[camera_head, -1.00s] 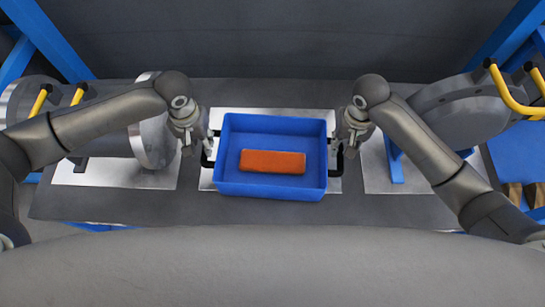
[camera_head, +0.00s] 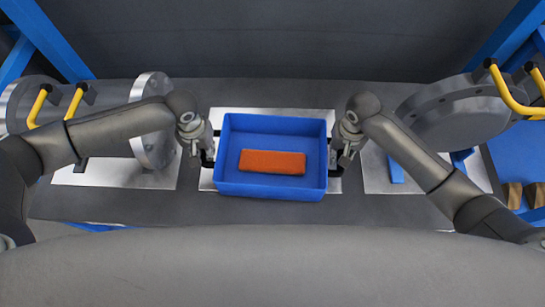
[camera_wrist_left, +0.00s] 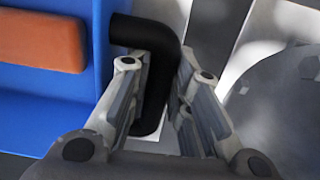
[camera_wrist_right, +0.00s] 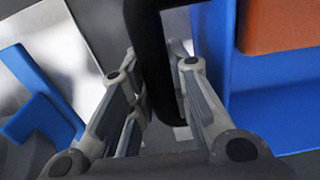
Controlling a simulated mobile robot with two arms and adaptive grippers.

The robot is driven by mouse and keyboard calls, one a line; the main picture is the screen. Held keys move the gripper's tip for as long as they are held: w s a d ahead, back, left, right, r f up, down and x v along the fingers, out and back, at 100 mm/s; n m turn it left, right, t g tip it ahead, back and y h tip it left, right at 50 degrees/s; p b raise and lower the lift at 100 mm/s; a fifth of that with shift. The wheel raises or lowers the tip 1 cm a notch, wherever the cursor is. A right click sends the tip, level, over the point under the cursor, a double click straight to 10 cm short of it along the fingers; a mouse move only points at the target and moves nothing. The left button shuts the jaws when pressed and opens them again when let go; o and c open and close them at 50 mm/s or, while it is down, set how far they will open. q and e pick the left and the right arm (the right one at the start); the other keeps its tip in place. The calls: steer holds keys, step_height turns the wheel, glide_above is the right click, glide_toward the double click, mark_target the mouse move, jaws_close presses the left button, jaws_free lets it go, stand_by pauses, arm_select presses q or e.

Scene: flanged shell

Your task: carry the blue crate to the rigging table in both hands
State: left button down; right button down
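The blue crate (camera_head: 270,190) sits in the middle of a dark grey table, on a pale metal plate. An orange block (camera_head: 272,162) lies inside it. My left gripper (camera_head: 204,153) is at the crate's left handle. In the left wrist view, the black handle (camera_wrist_left: 155,105) stands between its open fingers (camera_wrist_left: 168,75). My right gripper (camera_head: 340,153) is at the right handle. In the right wrist view, that black handle (camera_wrist_right: 152,55) runs between its open fingers (camera_wrist_right: 152,72). Neither gripper appears closed tight on its handle. I cannot tell which surface is the rigging table.
A grey flanged part (camera_head: 152,130) stands on the left of the table (camera_head: 300,212), with yellow handles (camera_head: 75,100). Another large flanged part (camera_head: 450,112) stands on the right, near a yellow handle (camera_head: 508,95). Blue frame posts rise at both back corners. A dark wall is behind.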

arm_select(q)
steer(key=shift+w+r, duration=0.1)
steer(key=shift+r, duration=0.15)
arm_select(e)
steer(key=shift+w+r, duration=0.1)
steer(key=shift+r, duration=0.1)
